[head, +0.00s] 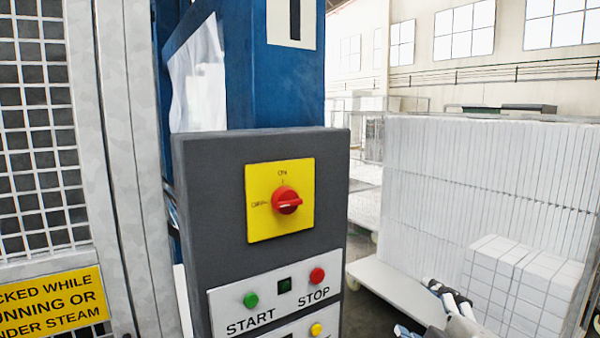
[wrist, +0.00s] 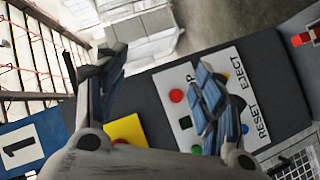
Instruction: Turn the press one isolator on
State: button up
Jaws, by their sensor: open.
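The press one isolator is a red rotary knob (head: 286,200) on a yellow plate (head: 262,226), high on the front of a dark grey control box (head: 215,180). Its grip lies level, in line with the OFF mark at the left; the ON mark is above. My gripper (head: 448,290) is at the lower right in the head view, apart from the box and empty. In the wrist view my gripper (wrist: 160,65) has its fingers spread. The yellow plate (wrist: 125,128) shows there partly behind the gripper, with only a sliver of the red knob (wrist: 119,141) visible.
Below the isolator are a green START button (head: 250,300) and a red STOP button (head: 317,275). A yellow button (head: 316,329) is lower. A mesh guard (head: 40,130) stands at left. White foam blocks (head: 480,190) stack on a cart at right.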

jog(key=w+a+r+n+t+y+p, duration=0.1)
jog(key=a+r+n+y+p, duration=0.5)
jog(key=r, duration=0.4)
jog(key=n+g+y+p, duration=0.1)
jog(key=n+y+p, duration=0.1)
jog(key=n+y, duration=0.4)
send_near(292, 204)
jog(key=shift+n+h, duration=0.4)
jog(key=shift+h, duration=0.3)
jog(key=x, duration=0.6)
jog(key=p+x, duration=0.1)
jog(key=x, duration=0.2)
jog(key=shift+w+a+r, duration=0.1)
jog(key=shift+a+r, duration=0.25)
jog(key=shift+a, duration=0.1)
jog(key=shift+c, duration=0.5)
jog(key=c, duration=1)
